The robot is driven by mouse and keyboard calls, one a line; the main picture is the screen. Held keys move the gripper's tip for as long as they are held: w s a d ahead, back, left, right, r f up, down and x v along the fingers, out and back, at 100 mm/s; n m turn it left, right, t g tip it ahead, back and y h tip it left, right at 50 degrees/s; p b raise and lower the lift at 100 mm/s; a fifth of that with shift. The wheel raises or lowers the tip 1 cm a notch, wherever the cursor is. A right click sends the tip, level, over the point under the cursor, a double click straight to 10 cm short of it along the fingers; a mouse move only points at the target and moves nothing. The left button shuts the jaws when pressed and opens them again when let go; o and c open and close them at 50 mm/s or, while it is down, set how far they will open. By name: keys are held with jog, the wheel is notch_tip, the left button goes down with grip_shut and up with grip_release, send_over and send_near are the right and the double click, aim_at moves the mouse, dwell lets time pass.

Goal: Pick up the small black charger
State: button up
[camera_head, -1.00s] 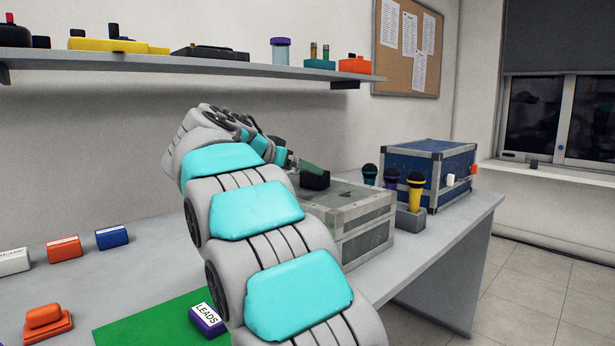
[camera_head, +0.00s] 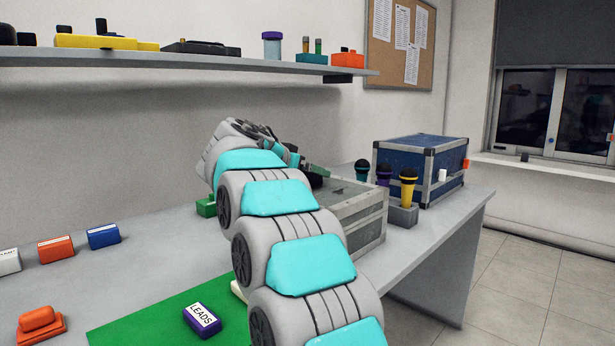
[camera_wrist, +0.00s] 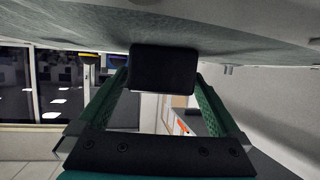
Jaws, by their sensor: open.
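The small black charger (camera_head: 317,181) is a dark block on top of the grey metal case (camera_head: 358,203); my arm and gripper partly hide it in the head view. In the wrist view the charger (camera_wrist: 163,70) appears between the tips of my gripper (camera_wrist: 162,76), with the case's grey top (camera_wrist: 60,36) along the upper edge. The green fingers stand apart, one on each side of the charger. I cannot tell whether they touch it. In the head view my gripper (camera_head: 308,168) is at the charger, above the case top.
Microphones in a grey holder (camera_head: 403,214) and a blue case (camera_head: 418,170) stand right of the grey case. A shelf (camera_head: 190,63) runs above the table. A purple LEADS box (camera_head: 202,319) lies on a green mat (camera_head: 150,325). A green block (camera_head: 206,206) stands behind my arm.

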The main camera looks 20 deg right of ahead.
jog(key=c, duration=1.3)
jog(key=shift+c, duration=0.7)
jog(key=shift+r, duration=0.15)
